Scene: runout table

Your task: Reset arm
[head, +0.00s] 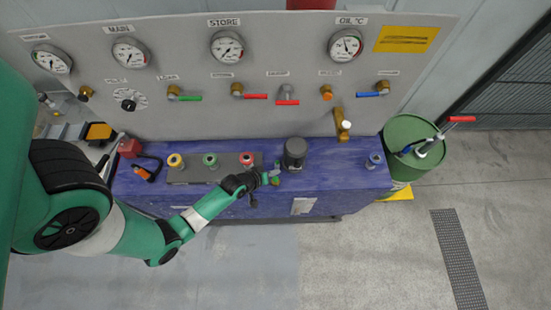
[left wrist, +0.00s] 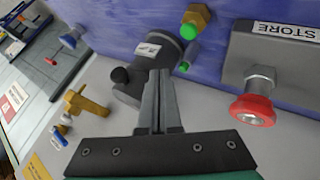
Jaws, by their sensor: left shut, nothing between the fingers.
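My left arm (head: 205,208) reaches in from the left in the head view, out over the front of the blue-purple bench (head: 350,188). My left gripper (head: 274,176) is at the bench's front edge, just in front of a dark grey cylinder (head: 294,152) and right of a red knob (head: 247,159). In the left wrist view, the gripper's two fingers (left wrist: 160,95) lie together, shut and empty. A dark fitting with a black round knob (left wrist: 121,75) shows beyond them; whether they touch it I cannot tell. My right gripper is in neither view.
A red knob on the STORE block (left wrist: 252,110) and a brass fitting with a green tip (left wrist: 196,18) are close by. A panel of gauges (head: 227,47) and valves stands behind the bench. A green drum (head: 402,130) stands at right.

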